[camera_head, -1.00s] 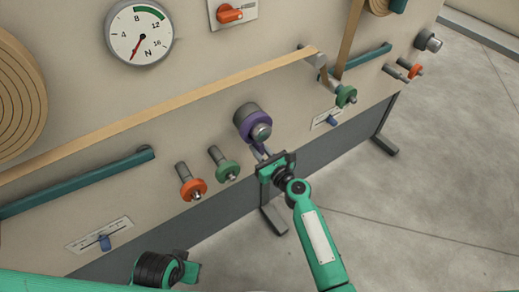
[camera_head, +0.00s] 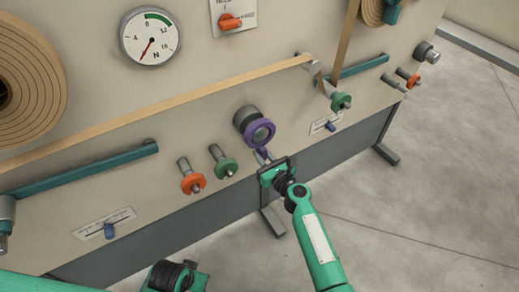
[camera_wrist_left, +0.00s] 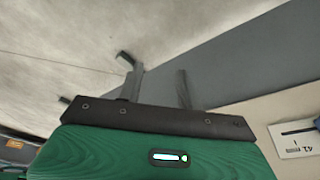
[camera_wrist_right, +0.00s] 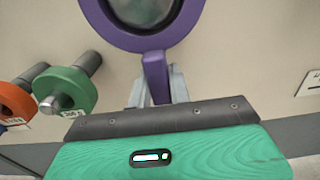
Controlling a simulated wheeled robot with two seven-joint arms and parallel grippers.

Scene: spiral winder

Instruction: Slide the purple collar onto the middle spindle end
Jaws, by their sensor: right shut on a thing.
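The purple collar (camera_head: 259,133) is a ring with a short purple tab, at the outer end of the thick dark grey middle spindle (camera_head: 245,115). A grey face fills its opening; I cannot tell whether the spindle end is inside the ring or just behind it. My right gripper (camera_head: 264,158) is below the collar, shut on its tab. The right wrist view shows the tab (camera_wrist_right: 157,80) between the fingers and part of the ring (camera_wrist_right: 195,12) above. My left gripper (camera_wrist_left: 155,80) is open and empty, with floor and the panel's lower edge beyond it.
Orange (camera_head: 193,183) and green (camera_head: 226,167) collars sit on thin spindles left of the middle one. Another green collar (camera_head: 341,101) is to the right. A tan strip (camera_head: 170,103) runs above. A slider plate (camera_head: 104,226) is lower left. Floor is clear at right.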

